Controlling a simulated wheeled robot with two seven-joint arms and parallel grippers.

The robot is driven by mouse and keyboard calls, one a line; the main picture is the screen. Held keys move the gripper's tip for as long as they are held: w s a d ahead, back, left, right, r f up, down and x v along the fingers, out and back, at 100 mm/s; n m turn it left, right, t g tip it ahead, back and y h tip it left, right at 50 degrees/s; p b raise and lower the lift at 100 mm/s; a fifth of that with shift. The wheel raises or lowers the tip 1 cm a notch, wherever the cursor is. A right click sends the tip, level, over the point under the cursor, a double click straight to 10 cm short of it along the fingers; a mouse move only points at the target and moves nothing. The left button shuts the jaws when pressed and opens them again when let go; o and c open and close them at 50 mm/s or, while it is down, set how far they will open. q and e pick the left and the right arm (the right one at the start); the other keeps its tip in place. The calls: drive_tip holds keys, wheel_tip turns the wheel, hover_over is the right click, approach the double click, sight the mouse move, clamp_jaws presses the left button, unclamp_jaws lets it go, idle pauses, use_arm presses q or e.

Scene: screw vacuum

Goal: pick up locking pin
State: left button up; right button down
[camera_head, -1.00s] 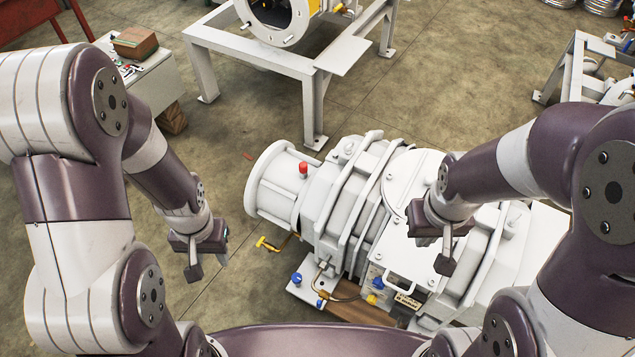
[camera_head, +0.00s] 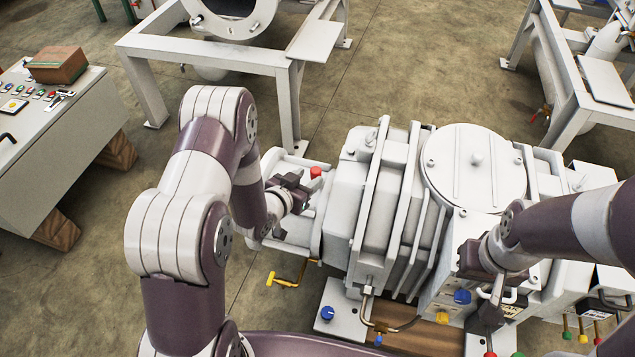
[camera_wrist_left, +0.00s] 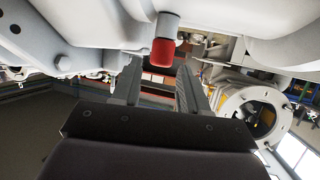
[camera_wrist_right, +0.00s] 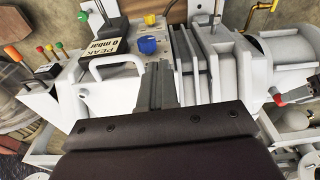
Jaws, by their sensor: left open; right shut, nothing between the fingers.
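The red-topped pin, which looks like the locking pin (camera_head: 316,172), stands on the white end flange at the left of the large pump. In the left wrist view the red pin end (camera_wrist_left: 163,52) hangs from a grey shaft, just beyond and above the finger gap. My left gripper (camera_head: 303,203) is open and empty, close beside the pin at the pump's left end; contact does not show. My right gripper (camera_head: 497,288) is shut and empty over the pump's front panel. Its closed fingers also show in the right wrist view (camera_wrist_right: 163,88).
The white pump (camera_head: 385,210) fills the middle and right. A yellow-handled lever (camera_head: 284,280) and a blue knob (camera_head: 327,313) are at its front left. A control cabinet (camera_head: 60,120) stands left and a white frame (camera_head: 215,45) behind. Bare floor lies between them.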

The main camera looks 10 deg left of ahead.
sight(319, 171)
use_arm(q)
drive_tip(key=shift+b+x, duration=0.3)
drive_tip(key=shift+x, duration=0.9)
drive_tip(key=w+f+b, duration=0.1)
drive_tip(key=w+d+f+b, duration=0.1)
drive_tip(key=w, duration=0.1)
drive_tip(key=shift+w+f+b, duration=0.3)
drive_tip(key=shift+f+b, duration=0.05)
drive_tip(key=shift+b, duration=0.05)
drive_tip(key=shift+w, duration=0.35)
drive_tip(key=shift+r, duration=0.15)
drive_tip(key=c, duration=0.7)
drive_tip(key=shift+c, duration=0.2)
